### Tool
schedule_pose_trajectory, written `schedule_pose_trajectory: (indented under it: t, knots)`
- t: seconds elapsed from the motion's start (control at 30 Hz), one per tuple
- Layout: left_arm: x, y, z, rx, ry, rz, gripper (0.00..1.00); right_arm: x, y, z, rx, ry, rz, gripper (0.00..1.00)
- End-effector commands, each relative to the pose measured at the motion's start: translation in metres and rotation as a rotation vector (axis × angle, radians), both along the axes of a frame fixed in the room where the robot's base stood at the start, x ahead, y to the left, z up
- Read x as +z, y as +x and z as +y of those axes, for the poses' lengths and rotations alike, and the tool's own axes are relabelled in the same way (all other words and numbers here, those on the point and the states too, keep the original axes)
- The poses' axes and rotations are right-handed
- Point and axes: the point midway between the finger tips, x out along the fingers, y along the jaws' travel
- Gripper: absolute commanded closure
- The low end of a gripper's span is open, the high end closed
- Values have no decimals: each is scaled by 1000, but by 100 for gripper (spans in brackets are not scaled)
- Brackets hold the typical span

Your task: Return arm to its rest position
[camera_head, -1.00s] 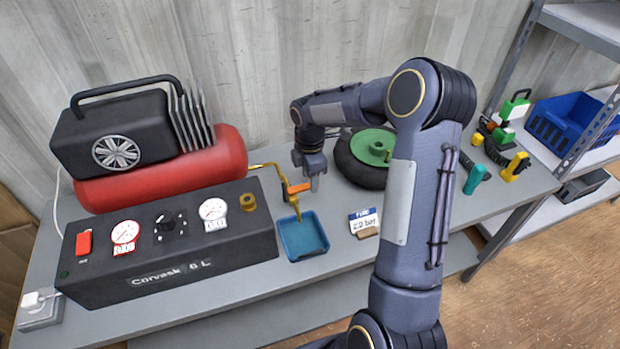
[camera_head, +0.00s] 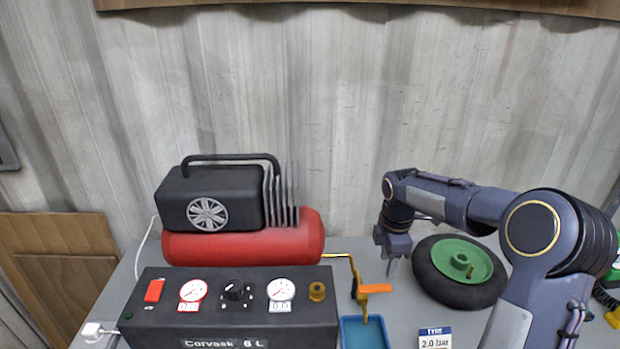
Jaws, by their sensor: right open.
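My right arm comes in from the lower right and reaches over the bench. Its gripper (camera_head: 392,262) points down, open and empty, between the valve and the wheel. The orange valve lever (camera_head: 375,289) on the brass pipe is just to the left of the gripper and looks apart from it. The black tyre with the green hub (camera_head: 462,262) lies to the right of the gripper. My left gripper is out of view.
A compressor with a red tank (camera_head: 240,246) stands behind a black control box (camera_head: 225,312) with gauges. A blue tray (camera_head: 365,334) and a tyre pressure card (camera_head: 435,338) are at the bottom edge. The corrugated wall (camera_head: 330,100) rises behind the bench.

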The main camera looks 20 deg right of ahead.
Motion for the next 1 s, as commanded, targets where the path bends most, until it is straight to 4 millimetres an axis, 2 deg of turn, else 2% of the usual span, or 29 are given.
schedule_pose_trajectory:
  t: [0.13,0.23,0.4,0.5,0.6,0.73,0.83,1.0]
  knots:
    - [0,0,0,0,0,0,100,13,-10,5,-52,6,-22,56]
    - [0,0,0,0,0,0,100,36,-34,15,-184,32,-66,56]
    - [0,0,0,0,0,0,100,76,-105,47,-546,141,-161,56]
    - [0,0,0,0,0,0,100,85,-150,68,-779,241,-196,56]
    - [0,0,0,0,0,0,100,85,-191,89,-999,357,-213,56]
    - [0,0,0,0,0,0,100,75,-231,113,-1236,500,-198,56]
    - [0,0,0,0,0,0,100,67,-250,125,-1358,581,-177,56]
    - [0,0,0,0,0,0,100,60,-261,134,-1448,641,-152,56]
